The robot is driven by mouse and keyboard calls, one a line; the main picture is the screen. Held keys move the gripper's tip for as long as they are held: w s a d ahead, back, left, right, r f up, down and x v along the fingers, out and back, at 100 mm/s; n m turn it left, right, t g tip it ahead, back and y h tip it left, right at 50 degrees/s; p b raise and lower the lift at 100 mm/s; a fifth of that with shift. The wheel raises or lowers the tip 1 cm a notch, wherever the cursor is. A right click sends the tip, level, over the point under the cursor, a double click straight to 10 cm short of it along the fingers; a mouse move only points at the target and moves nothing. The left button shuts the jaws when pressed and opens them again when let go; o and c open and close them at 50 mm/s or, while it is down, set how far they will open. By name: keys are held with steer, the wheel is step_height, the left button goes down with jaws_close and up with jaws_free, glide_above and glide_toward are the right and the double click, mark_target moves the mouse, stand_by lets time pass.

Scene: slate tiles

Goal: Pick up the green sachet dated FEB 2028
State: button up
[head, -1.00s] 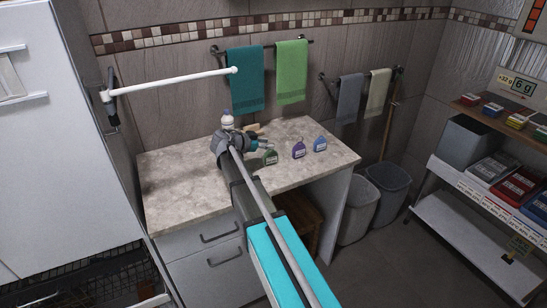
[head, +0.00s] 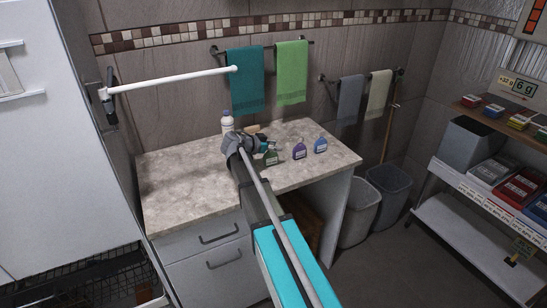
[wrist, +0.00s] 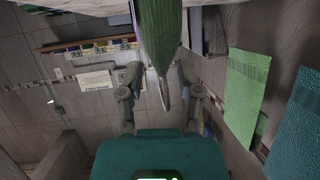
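A green sachet (head: 271,158) with a pale label stands on the stone-topped counter, left of a purple one and a blue one. Its date is too small to read. My gripper (head: 268,147) is low over the counter at this green sachet and covers part of it. In the wrist view the green sachet (wrist: 160,30) shows edge-on at the top middle, between the two fingers of my gripper (wrist: 160,72). The fingers are spread, with a gap on each side of it.
A purple sachet (head: 299,151) and a blue sachet (head: 320,145) stand close by on the right. A white bottle (head: 227,122) stands behind my wrist. The counter (head: 180,180) is clear on the left. Towels (head: 291,72) hang on the wall behind.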

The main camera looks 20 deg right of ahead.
jaws_close()
steer(key=shift+r, duration=0.15)
step_height(320, 180, up, 2)
steer(key=shift+r+p, duration=0.1)
steer(key=shift+p, duration=1.15)
steer(key=s+d+r+p, duration=0.5)
steer(key=s+r+p, duration=0.5)
steer(key=s, duration=0.2)
steer(key=shift+s+d+r, duration=0.25)
steer(key=shift+s+d, duration=0.15)
